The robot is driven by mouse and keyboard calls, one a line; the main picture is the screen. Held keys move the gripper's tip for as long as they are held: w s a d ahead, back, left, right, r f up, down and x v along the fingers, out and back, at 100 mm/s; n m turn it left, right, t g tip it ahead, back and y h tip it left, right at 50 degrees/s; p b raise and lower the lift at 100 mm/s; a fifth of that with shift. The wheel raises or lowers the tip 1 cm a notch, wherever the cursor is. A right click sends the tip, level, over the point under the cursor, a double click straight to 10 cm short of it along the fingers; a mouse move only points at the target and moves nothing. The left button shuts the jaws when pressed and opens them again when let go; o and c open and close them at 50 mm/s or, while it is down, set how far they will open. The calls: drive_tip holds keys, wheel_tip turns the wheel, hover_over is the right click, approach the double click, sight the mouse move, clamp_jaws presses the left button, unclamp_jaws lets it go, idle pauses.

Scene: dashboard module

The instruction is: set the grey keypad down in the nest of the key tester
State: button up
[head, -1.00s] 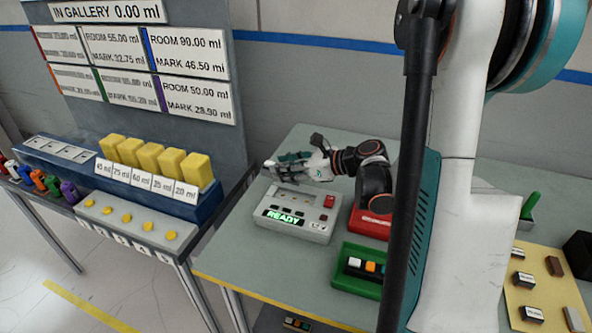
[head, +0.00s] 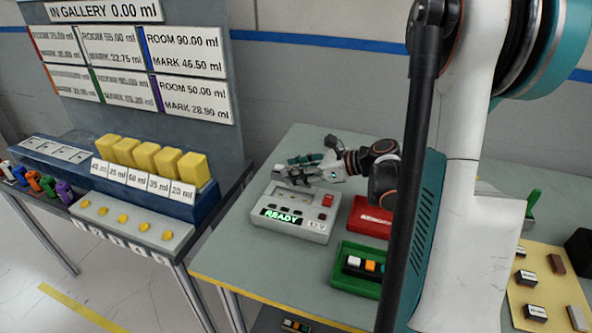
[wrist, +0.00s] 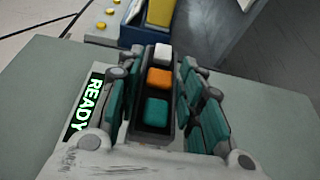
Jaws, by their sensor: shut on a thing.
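The key tester (head: 318,230) is a light grey box on the table, with a green READY display, a red square button and a recessed top. My gripper (head: 298,170) is over its far part in the head view. In the wrist view my gripper (wrist: 158,95) is shut on the keypad (wrist: 158,80), a dark grey strip with a white, an orange and a teal key. The READY display shows beside the keypad there. The fingers hide the nest, and I cannot tell whether the keypad touches it.
A green tray (head: 340,280) with another keypad (head: 364,266) stands in front right of the tester. A red tray (head: 370,220) stands right of it. A panel with yellow blocks (head: 145,155) is at the left. The table's near left is clear.

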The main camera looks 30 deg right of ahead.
drive_tip(key=shift+f+b, duration=1.7)
drive_tip(key=shift+f, duration=0.55)
drive_tip(key=shift+f+b, duration=0.9)
drive_tip(key=shift+b, duration=0.1)
idle(0.4)
drive_tip(key=o, duration=1.2)
drive_tip(key=v, duration=1.2)
drive_tip(key=shift+r, duration=0.1)
